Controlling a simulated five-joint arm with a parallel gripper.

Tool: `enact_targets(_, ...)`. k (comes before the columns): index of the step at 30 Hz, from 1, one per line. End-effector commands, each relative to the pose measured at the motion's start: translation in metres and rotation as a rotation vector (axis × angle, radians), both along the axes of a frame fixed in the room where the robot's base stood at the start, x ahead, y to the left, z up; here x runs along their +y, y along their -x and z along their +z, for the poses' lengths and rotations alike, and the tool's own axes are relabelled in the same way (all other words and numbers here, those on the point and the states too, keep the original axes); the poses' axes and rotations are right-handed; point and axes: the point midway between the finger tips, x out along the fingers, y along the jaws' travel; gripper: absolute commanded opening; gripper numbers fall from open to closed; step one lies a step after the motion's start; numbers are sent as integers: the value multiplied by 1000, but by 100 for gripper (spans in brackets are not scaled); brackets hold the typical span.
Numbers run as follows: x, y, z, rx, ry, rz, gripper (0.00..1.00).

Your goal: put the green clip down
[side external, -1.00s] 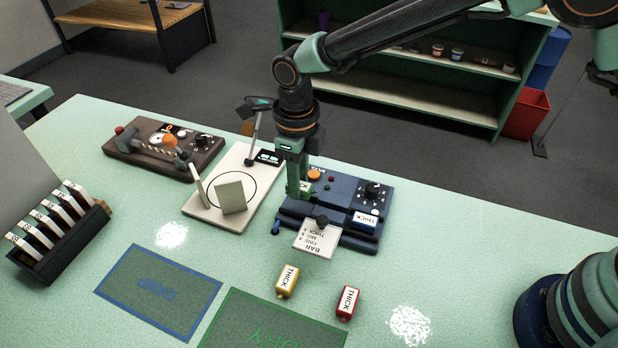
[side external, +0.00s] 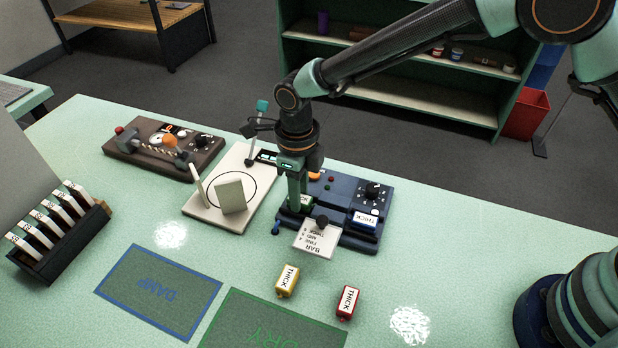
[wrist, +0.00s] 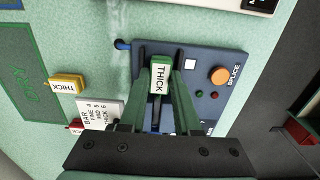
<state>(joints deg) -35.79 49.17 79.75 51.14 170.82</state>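The green clip (wrist: 160,77), with a white THICK label, sits between my gripper's two green fingertips (wrist: 163,68). The fingers flank it closely and appear closed on it. In the side view it shows low at the left part of the blue splice station (side external: 346,236), partly hidden by my gripper (side external: 297,205). The clip is upright and at or very near the station's surface; exact contact cannot be told.
A blue THICK clip (side external: 364,221) sits on the station's right part. Yellow (side external: 287,281) and red (side external: 348,302) clips lie in front. A cream board (side external: 217,211) with upright plates stands to the left.

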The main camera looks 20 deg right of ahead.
Motion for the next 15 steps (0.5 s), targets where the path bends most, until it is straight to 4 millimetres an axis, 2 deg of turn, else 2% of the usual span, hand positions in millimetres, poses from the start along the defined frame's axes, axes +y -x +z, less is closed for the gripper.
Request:
enact_targets(1,0,0,-2,-1,-1,0,50)
enact_targets(2,0,0,-2,-1,-1,0,61)
enact_targets(11,0,1,-2,1,1,1,61)
enact_targets(15,0,1,7,0,0,1,61)
